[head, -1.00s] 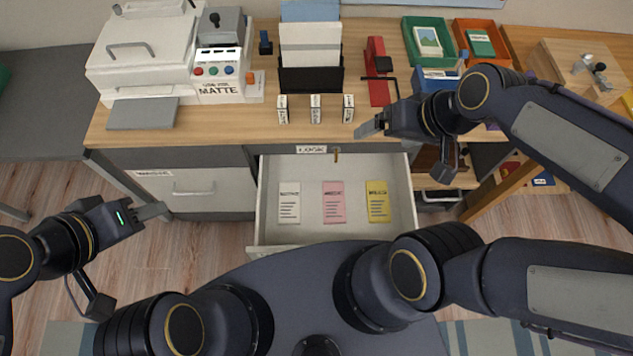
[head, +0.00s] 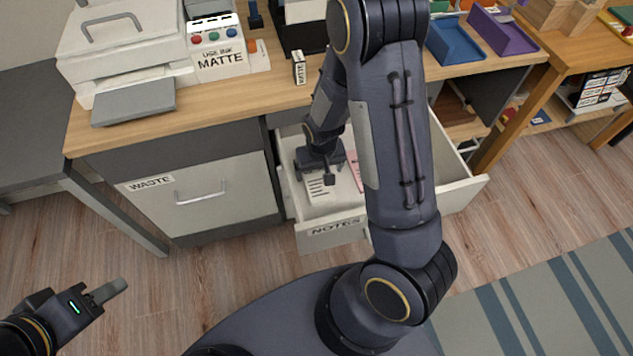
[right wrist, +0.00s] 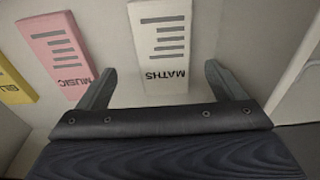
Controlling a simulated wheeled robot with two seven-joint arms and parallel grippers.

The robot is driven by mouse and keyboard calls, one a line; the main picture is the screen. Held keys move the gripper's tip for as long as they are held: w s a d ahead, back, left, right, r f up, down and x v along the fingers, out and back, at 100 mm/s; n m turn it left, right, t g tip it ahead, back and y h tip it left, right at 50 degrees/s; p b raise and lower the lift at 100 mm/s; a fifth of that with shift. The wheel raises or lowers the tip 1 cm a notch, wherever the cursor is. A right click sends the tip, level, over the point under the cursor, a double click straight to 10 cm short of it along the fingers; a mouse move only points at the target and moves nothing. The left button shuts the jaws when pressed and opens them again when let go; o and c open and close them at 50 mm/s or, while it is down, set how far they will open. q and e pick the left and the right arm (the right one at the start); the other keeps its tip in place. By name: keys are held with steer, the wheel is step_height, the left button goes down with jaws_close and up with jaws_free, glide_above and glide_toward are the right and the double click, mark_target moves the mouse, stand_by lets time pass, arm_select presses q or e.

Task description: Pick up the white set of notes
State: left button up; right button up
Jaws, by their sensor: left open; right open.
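The white set of notes (head: 320,189) lies in the open drawer, partly hidden by my right gripper in the head view. In the right wrist view the white set of notes (right wrist: 161,48) lies flat and reads MATHS. My right gripper (head: 318,168) is open and reaches down into the drawer. In the right wrist view the fingers of my right gripper (right wrist: 160,84) stand on either side of the lower end of the white notes, with gaps between. My left gripper (head: 112,291) is open and empty over the floor at the lower left.
A pink set marked MUSIC (right wrist: 62,55) and a yellow set (right wrist: 14,84) lie beside the white notes. The drawer front (head: 335,232) is labelled NOTES. A closed WASTE drawer (head: 200,197) is to its left. A white printer (head: 130,45) stands on the desktop.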

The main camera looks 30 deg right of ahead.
mark_target(317, 179)
steer(key=f, duration=0.3)
steer(key=f+b, duration=0.1)
steer(key=shift+w+a+f, duration=0.15)
steer(key=shift+w+f, duration=0.15)
steer(key=shift+w, duration=0.1)
steer(key=c, duration=1.1)
steer(key=shift+r, duration=0.15)
